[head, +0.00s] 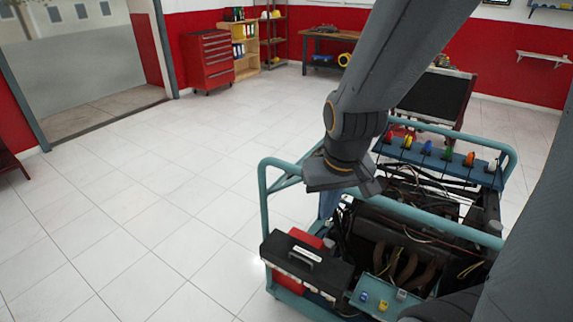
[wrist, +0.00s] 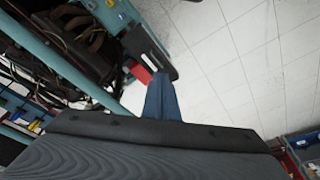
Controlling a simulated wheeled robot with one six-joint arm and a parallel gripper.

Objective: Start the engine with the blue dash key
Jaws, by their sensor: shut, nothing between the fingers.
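The blue dash key (head: 427,147) sits in a row of coloured keys on the teal dash panel (head: 480,173), at the far end of the engine trainer. It is between an orange-yellow key (head: 408,142) and a green key (head: 448,153). My gripper (head: 328,206) is shut and empty, pointing down beside the trainer's teal rail, well left of the dash panel and apart from the blue key. In the wrist view its blue fingers (wrist: 164,98) are together against the floor.
The engine (head: 395,245) with hoses fills the teal frame. My arm passes in front of the trainer's far side. White floor to the left is clear.

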